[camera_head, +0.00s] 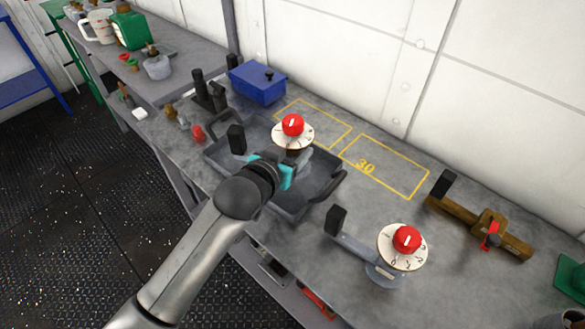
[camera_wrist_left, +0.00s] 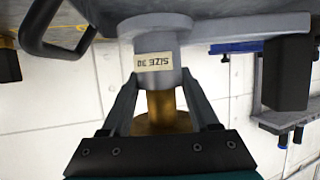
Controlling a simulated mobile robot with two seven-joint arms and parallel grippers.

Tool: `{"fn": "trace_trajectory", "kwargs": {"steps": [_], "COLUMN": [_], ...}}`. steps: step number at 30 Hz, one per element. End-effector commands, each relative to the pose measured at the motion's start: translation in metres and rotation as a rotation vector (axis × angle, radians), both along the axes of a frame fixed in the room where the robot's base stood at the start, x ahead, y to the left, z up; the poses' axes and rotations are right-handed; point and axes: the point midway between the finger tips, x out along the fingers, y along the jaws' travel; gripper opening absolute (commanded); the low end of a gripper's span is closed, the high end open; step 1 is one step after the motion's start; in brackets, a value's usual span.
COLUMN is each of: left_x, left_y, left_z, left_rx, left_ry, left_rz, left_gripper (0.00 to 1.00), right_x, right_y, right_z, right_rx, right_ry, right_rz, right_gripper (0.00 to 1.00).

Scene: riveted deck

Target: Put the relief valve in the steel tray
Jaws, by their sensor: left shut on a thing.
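My left gripper (camera_head: 287,172) is shut on a grey valve with a white dial and red knob (camera_head: 292,126). A black block (camera_head: 237,139) shows at the end of its side arm. A similar valve with a red knob (camera_head: 403,247) stands on the bench at the right. My right gripper is not in view.
A brass valve with a red handle (camera_head: 485,228) lies farther right. A blue box (camera_head: 257,82) stands behind the tray. Yellow outlines, one marked 30 (camera_head: 365,167), enclose bare bench by the wall. Small fittings (camera_head: 183,122) lie left of the tray.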

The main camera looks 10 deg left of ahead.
Motion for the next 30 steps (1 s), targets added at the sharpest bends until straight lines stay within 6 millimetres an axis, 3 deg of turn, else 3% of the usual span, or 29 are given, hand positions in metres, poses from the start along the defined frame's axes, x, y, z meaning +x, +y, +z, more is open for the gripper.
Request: {"fn": "trace_trajectory", "kwargs": {"steps": [4, 12, 25, 26, 30], "left_x": [0.001, 0.001, 0.001, 0.000, 0.000], "left_y": [0.000, -0.001, 0.000, 0.000, 0.000], "left_z": [-0.008, -0.044, -0.049, -0.051, -0.051], "left_rx": [0.000, 0.000, -0.001, 0.000, 0.000], "left_ry": [-0.007, -0.007, -0.007, -0.001, -0.001], "left_rz": [-0.001, -0.002, 0.000, 0.000, 0.000], "left_gripper": [0.00, 0.00, 0.00, 0.63, 0.79], "right_x": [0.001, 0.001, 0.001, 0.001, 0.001], "right_y": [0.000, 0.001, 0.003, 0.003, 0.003], "right_z": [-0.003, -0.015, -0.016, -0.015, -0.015], "right_rx": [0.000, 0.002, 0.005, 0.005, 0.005], "right_ry": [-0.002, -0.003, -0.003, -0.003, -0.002], "right_rz": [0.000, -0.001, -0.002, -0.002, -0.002], "right_gripper": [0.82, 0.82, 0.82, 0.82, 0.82]}}
